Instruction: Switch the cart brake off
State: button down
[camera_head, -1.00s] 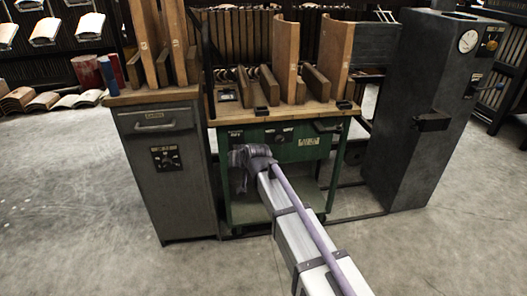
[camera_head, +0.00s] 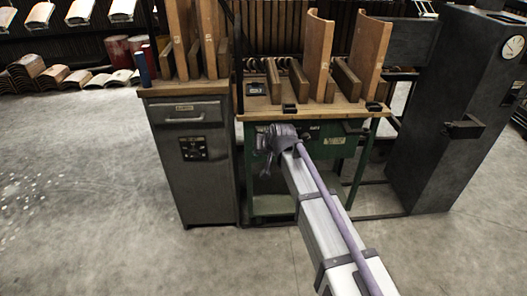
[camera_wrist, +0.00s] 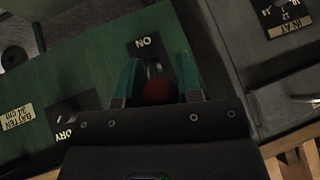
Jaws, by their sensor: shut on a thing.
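The green cart (camera_head: 345,152) stands in the middle of the head view, with a wooden top holding upright curved boards. In the wrist view its green front panel (camera_wrist: 85,60) carries a dark plate marked "ON" (camera_wrist: 143,45). A dark red knob (camera_wrist: 158,92) sits beside that plate, between the teal fingers of my gripper (camera_wrist: 156,78). My gripper is shut on the knob. In the head view my gripper (camera_head: 272,140) is at the upper left of the cart front and covers the knob. The lever position is hard to tell.
A grey cabinet (camera_head: 195,165) with a drawer and dial stands close on the left. A tall dark machine (camera_head: 445,110) with a gauge stands to the right. Another black plate (camera_wrist: 72,118) is on the panel. The floor in front is clear.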

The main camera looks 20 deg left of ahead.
jog(key=c, duration=0.8)
grip_release()
jog(key=shift+r, duration=0.1)
jog(key=p+v, duration=0.8)
jog(key=v, duration=0.2)
jog(key=shift+s+d+r, duration=0.2)
jog(key=shift+s+r, duration=0.05)
